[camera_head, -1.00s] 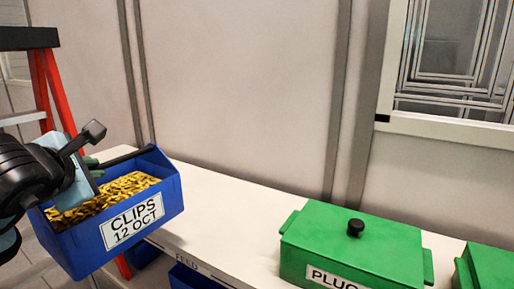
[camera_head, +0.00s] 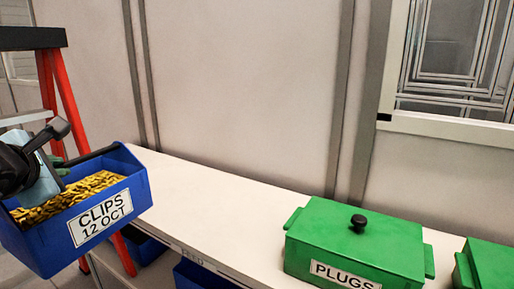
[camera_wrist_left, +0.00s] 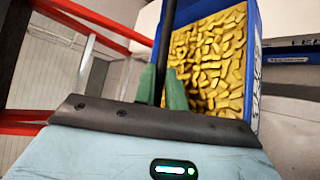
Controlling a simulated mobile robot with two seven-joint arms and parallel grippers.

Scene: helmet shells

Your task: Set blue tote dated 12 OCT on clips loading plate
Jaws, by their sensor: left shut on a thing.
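The blue tote (camera_head: 110,230) labelled CLIPS 12 OCT hangs at the left in the head view, full of yellow clips (camera_head: 70,197). My left gripper (camera_head: 58,170) is shut on the tote's dark handle bar and holds it up in front of the bench's left end. In the left wrist view the green fingers (camera_wrist_left: 163,90) close on the bar, with the tote (camera_wrist_left: 252,60) beyond them. A FEED label, partly hidden, shows on the bench's front edge. I cannot make out a loading plate. My right gripper is out of view.
A white bench (camera_head: 215,205) runs along the wall, its left and middle top clear. A green lidded box labelled PLUGS (camera_head: 355,240) stands on it, with another green box (camera_head: 488,268) at the right. Blue totes (camera_head: 195,275) sit below. An orange ladder (camera_head: 70,95) stands behind the tote.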

